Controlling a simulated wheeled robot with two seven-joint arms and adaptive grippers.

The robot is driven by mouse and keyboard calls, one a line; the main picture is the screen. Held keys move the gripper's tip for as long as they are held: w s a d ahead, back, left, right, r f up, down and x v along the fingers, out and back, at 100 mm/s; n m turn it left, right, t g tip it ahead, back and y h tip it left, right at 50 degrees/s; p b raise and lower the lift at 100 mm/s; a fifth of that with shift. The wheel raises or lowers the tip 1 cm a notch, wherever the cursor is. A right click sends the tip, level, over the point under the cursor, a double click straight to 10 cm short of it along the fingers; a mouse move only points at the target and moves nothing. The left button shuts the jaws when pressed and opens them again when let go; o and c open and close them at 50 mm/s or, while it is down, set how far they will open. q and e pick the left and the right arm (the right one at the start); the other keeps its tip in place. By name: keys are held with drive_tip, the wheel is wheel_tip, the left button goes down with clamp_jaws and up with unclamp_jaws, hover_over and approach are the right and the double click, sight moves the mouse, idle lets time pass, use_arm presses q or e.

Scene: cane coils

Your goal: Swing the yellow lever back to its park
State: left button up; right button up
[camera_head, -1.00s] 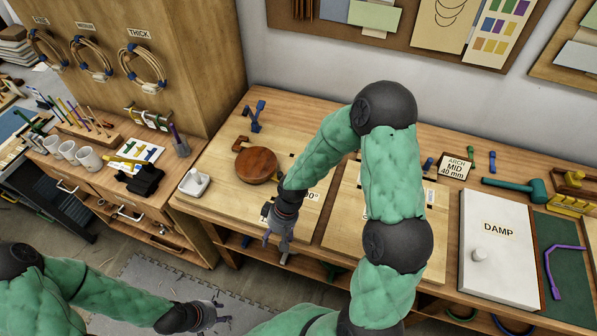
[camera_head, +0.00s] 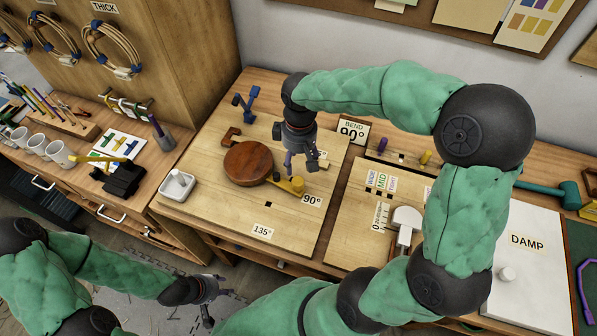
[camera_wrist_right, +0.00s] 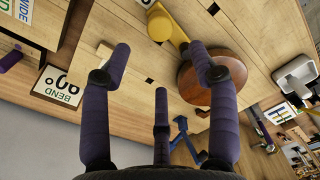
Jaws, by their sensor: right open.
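The yellow lever (camera_head: 290,184) lies low on the left bend board, reaching right from the round brown wooden block (camera_head: 247,163) toward the 90° label. Its round knob end shows at the top of the right wrist view (camera_wrist_right: 160,24). My right gripper (camera_head: 303,164) hangs just behind and above the lever's knob end, fingers down. In the wrist view its purple fingers (camera_wrist_right: 160,48) are spread with nothing between them, apart from the lever. My left gripper (camera_head: 207,288) is off the bench at the lower left, too small to read its jaws.
A "BEND 90°" sign (camera_head: 352,130) stands behind the board. A small brown hook-shaped piece (camera_head: 229,134) and a blue stand (camera_head: 245,103) are at its back left. A white dish (camera_head: 177,186) sits at its left. The board's front, around the 135° label, is clear.

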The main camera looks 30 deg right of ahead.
sight(298, 180)
drive_tip(key=shift+f, duration=0.2)
wheel_tip(298, 180, down, 10)
drive_tip(key=shift+s+a+f+b, duration=0.1)
drive_tip(key=shift+b, duration=1.1)
clamp_jaws()
